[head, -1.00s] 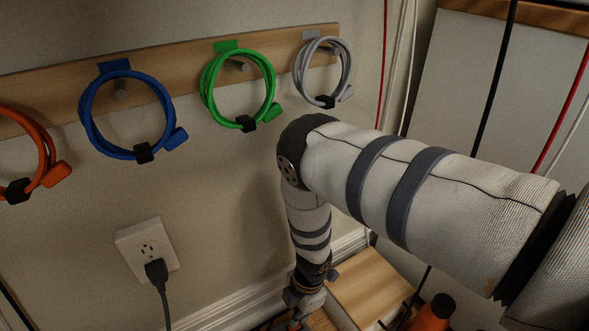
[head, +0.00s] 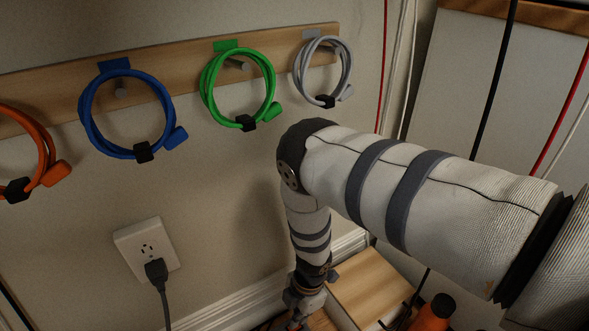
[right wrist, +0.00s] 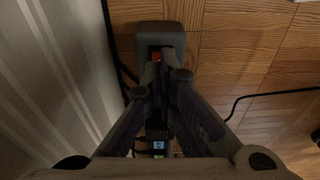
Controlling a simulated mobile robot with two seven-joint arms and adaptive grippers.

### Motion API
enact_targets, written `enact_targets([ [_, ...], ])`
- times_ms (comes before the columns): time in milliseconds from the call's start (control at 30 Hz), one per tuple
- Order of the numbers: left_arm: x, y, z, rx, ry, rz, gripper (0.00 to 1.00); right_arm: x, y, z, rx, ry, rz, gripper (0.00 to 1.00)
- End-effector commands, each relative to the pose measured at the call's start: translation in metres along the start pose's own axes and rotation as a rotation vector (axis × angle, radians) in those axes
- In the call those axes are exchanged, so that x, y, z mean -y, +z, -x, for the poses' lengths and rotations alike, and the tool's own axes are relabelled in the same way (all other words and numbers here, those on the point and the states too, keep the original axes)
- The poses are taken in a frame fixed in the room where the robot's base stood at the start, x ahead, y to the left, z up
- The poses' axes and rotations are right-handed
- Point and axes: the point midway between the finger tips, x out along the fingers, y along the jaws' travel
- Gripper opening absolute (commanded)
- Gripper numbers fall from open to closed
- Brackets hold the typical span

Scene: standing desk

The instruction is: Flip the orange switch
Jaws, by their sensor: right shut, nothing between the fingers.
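The orange switch (right wrist: 154,53) shows in the right wrist view as a small red-orange patch near the end of a dark grey power strip (right wrist: 160,30) on the wooden floor. My right gripper (right wrist: 164,70) is shut and empty, pointing down over the strip. Its fingertips overlap the edge of the switch in this view, and I cannot tell whether they touch it. The fingers hide the middle of the strip. In the head view my right gripper (head: 302,308) is low by the baseboard, and the switch cannot be made out there. My left gripper is not in view.
A wall (right wrist: 45,75) stands close on the left in the right wrist view. Black cables run beside the strip. In the head view a wooden box (head: 375,285) and an orange object (head: 436,312) stand right of the gripper. A wall outlet (head: 147,248) holds a black plug.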

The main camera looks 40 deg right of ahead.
Motion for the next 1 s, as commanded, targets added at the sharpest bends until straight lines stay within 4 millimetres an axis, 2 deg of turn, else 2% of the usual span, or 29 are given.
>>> enact_targets([
  [1000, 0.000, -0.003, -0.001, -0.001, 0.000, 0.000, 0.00, 0.001, 0.002, -0.015, -0.001, -0.001, 0.000, 0.00],
])
